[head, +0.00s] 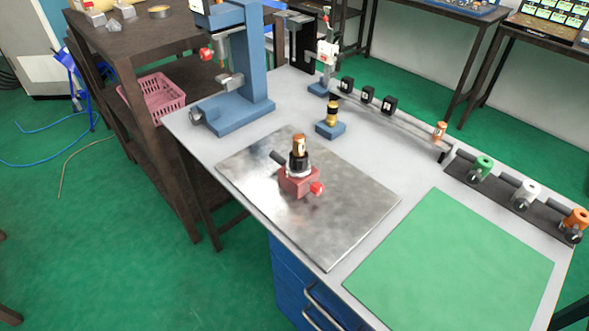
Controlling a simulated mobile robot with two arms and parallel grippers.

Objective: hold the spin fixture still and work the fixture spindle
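The spin fixture (299,182) sits on a grey metal plate near the middle of the workbench. It has a dark red block base, a red knob (317,188) at its front right and a dark handle (278,157) pointing left. The fixture spindle (298,160) stands upright on top, with a pale ring and a black collar. A copper-coloured cylinder (298,144) sits at its top. Neither of my grippers shows in the head view, and nothing touches the fixture.
A blue press (241,80) stands behind left. A small blue block with a brass piece (331,118) is behind the fixture. Black blocks line a rail at the back. A rack (517,195) with coloured spools is at right. The green mat (455,265) is bare.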

